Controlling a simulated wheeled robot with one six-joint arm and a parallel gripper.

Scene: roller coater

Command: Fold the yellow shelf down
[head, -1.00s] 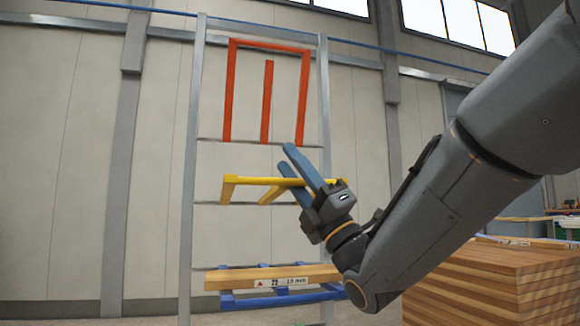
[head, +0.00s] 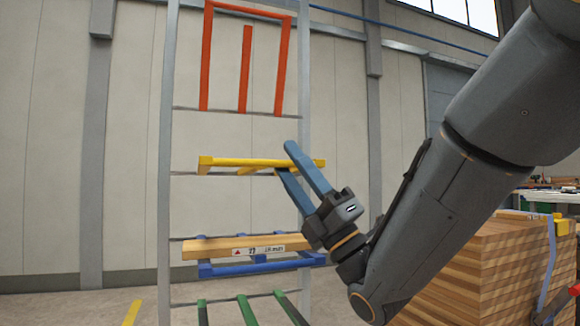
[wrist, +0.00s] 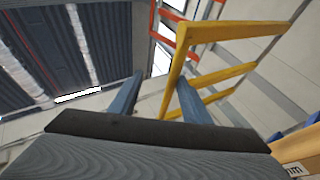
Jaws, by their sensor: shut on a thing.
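The yellow shelf (head: 228,162) is a bar frame hinged on the grey rack. It sticks out towards me, close to level, its front bar showing slightly above its hinge line. My gripper (head: 284,158) is shut on the shelf near the right end of its front bar, its blue fingers pointing up and left. In the wrist view my gripper (wrist: 160,80) has a finger on either side of the yellow bar, and the yellow shelf (wrist: 225,31) runs off to the upper right. The exact contact is partly hidden by the fingers.
Above, a red shelf (head: 206,65) stands folded up. Below, a blue shelf (head: 230,270) bears a wooden beam (head: 215,247), with green bars (head: 245,312) lower down. A stack of timber (head: 470,265) stands at the right, beside my arm. The floor at lower left is mostly clear.

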